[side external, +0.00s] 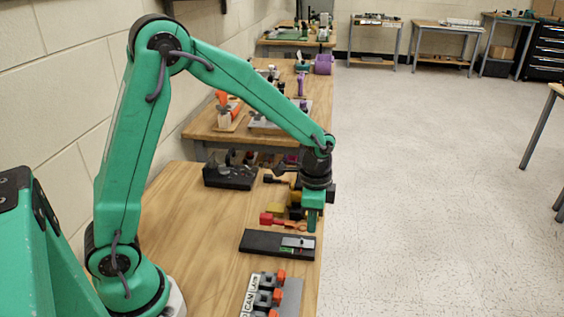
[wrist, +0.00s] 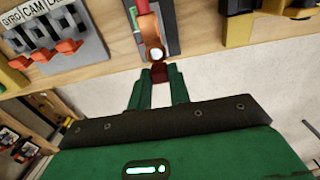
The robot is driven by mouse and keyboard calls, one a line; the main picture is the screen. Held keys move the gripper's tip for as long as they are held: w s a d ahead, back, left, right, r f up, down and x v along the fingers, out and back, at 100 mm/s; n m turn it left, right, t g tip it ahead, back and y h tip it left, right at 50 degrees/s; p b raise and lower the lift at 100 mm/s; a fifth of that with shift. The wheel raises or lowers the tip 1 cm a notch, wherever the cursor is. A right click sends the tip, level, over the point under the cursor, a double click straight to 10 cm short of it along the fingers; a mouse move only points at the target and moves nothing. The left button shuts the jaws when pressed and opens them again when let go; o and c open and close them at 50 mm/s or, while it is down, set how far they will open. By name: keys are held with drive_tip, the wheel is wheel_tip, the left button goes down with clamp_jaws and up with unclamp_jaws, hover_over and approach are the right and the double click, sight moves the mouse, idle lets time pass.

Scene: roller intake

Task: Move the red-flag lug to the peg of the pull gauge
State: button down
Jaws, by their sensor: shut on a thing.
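My gripper (side external: 311,226) is at the table's right edge, pointing down, by the far right end of the pull gauge. In the wrist view its two green fingers (wrist: 159,77) are closed on the dark red end of the red-flag lug (wrist: 150,32). The lug reaches away from the fingers, with a bright round spot near them. In the side view the lug's red part (side external: 267,219) sticks out left of the gripper. The black pull gauge (side external: 262,242) lies just nearer the camera; it is behind the lug in the wrist view (wrist: 172,30). I cannot make out its peg.
A grey switch panel with orange levers (side external: 285,296) stands nearer than the gauge; it also shows in the wrist view (wrist: 55,35). Yellow and black fixtures (wrist: 238,28) stand on the other side. A black box (side external: 230,178) sits farther back. Bare wood lies left of the gauge.

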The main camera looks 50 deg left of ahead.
sight(310, 244)
drive_tip(key=shift+f, duration=1.4)
drive_tip(key=shift+f, duration=1.1)
idle(0.6)
drive_tip(key=c, duration=1.2)
unclamp_jaws()
drive_tip(key=shift+c, duration=0.2)
drive_tip(key=shift+r, duration=3.95)
